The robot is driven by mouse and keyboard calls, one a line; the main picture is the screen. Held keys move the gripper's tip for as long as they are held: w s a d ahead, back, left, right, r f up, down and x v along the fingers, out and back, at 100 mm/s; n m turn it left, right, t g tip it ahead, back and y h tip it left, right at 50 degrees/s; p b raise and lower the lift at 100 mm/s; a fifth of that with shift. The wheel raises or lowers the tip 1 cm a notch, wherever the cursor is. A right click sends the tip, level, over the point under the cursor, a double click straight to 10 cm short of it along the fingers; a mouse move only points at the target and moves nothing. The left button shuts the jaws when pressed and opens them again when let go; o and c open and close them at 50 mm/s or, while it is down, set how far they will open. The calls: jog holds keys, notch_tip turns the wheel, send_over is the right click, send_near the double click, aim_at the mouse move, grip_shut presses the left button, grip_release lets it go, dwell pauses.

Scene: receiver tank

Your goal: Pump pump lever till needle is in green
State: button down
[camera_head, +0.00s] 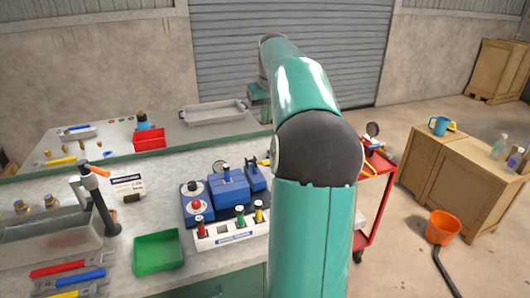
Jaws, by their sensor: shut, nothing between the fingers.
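A small round gauge (373,129) stands above the red cart (376,190), just right of my arm. Its face is too small to read a needle or a green band. A yellow bar (369,168) shows at the cart's top beside my arm; I cannot tell whether it is the pump lever. My raised arm covers the left part of the cart, and no tank can be made out.
A workbench at left holds a blue device (228,187), a green tray (158,251), a red bin (149,138) and wrenches. A wooden cabinet (465,178) with a blue mug (438,125) and bottles stands at right. An orange bucket (443,227) is on the floor. Floor between cart and cabinet is clear.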

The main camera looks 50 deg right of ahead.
jog(key=shift+f, duration=0.15)
jog(key=x, duration=1)
jog(key=f, duration=0.1)
jog(key=s+f, duration=0.1)
jog(key=shift+s+a+f, duration=0.3)
jog(key=shift+a, duration=0.1)
jog(key=shift+f, duration=0.3)
jog(key=shift+a, duration=0.1)
jog(key=shift+s+f, duration=0.1)
